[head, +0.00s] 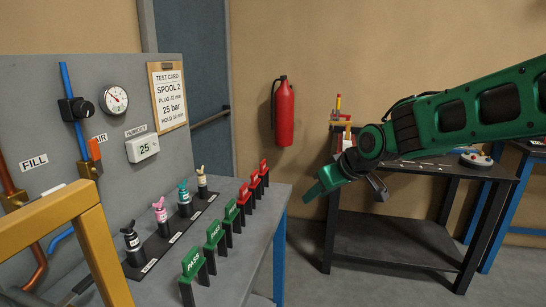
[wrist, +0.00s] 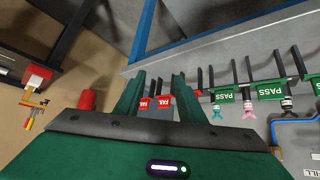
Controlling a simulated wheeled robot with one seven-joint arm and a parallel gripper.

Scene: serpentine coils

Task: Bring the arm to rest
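My green arm (head: 450,112) reaches in from the right in the head view, in front of a dark workbench. My gripper (head: 345,194) hangs in the air to the right of the grey test bench (head: 262,205), apart from it. In the wrist view my gripper (wrist: 155,82) has its two green fingers spread, with nothing held between them. Red FAIL tags (wrist: 164,99) show beyond the fingers in that view.
A fire extinguisher (head: 283,112) hangs on the wall. A dark workbench (head: 400,235) stands at right. A yellow bar (head: 40,222) crosses the left foreground.

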